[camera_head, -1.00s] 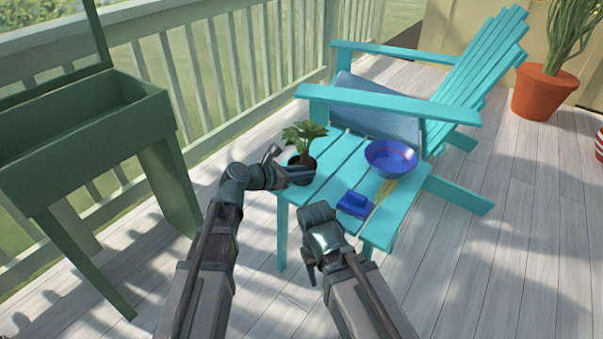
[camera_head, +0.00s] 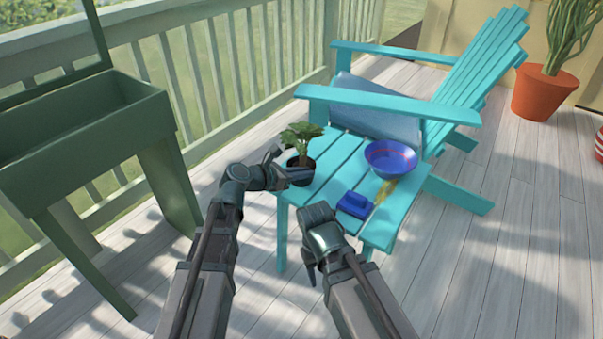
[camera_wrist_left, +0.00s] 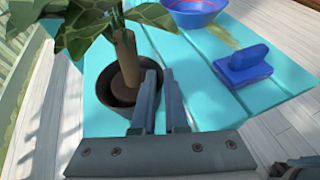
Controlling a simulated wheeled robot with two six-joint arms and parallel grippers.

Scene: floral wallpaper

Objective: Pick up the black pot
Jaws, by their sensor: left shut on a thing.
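The black pot (camera_head: 302,178) holds a leafy green plant and stands upright at the left corner of the turquoise side table (camera_head: 325,190). My left gripper (camera_head: 284,168) is at the pot's side. In the left wrist view the black pot (camera_wrist_left: 98,118) is left of the fingers. My left gripper (camera_wrist_left: 160,78) is shut on the pot's wall, with one finger inside the rim and one outside. The fingers hide part of the rim. My right gripper (camera_head: 308,275) hangs low in front of the table, apart from everything; its jaw opening is unclear.
A blue bowl (camera_head: 391,160) and a blue brush-like object (camera_head: 355,204) are on the table. A turquoise chair (camera_head: 400,108) stands behind it. A green planter stand (camera_head: 85,130) is at left. A terracotta pot (camera_head: 543,93) is at back right. The deck at right is mostly clear.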

